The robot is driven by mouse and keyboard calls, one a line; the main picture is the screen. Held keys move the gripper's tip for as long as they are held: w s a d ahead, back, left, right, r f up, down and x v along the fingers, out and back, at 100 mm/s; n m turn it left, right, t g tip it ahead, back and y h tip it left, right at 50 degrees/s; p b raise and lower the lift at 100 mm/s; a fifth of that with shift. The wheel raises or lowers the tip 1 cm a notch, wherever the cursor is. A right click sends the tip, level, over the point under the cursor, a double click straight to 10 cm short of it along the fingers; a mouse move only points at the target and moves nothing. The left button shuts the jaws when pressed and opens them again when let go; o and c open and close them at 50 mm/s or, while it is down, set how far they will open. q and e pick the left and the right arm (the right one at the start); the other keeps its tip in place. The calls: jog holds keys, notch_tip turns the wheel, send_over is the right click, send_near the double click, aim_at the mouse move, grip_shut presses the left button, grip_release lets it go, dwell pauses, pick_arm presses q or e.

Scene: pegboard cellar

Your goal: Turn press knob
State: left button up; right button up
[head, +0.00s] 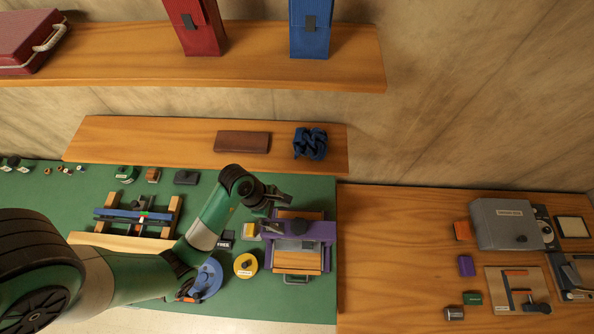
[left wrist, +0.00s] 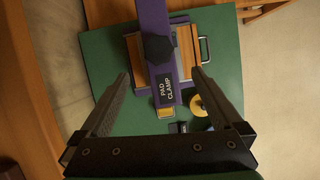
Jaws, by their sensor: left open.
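The press is a purple clamp (head: 262,231) over wooden boards (head: 299,262) on the green mat, with a metal handle at its front. In the left wrist view, its purple bar (left wrist: 162,90) reads "PAD CLAMP" and carries a black faceted knob (left wrist: 157,48). In the head view a dark shape on the bar appears to be this knob (head: 298,226). My left gripper (head: 282,204) is open above the back of the press. In the wrist view its fingertips (left wrist: 162,73) stand either side of the bar, with the knob beyond them; nothing is between the fingers touching them.
A yellow disc (head: 245,266) and a blue round item (head: 207,280) lie left of the press. A shelf (head: 180,145) with a brown case and blue bundle is behind. A grey box (head: 505,224) and small parts occupy the right table; its near-left area is clear.

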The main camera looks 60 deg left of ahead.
aim_at(298, 226)
pick_arm(q)
jog(key=b+x, duration=0.1)
jog(key=x, duration=0.4)
jog(key=b+x, duration=0.1)
jog(key=x, duration=0.5)
jog(key=shift+w+d+f, duration=0.1)
jog(key=shift+w+f, duration=0.1)
jog(key=shift+w, duration=0.1)
jog(key=c, duration=1.3)
jog(key=shift+o, duration=0.2)
jog(key=shift+r+m, duration=0.1)
jog(key=shift+m, duration=0.3)
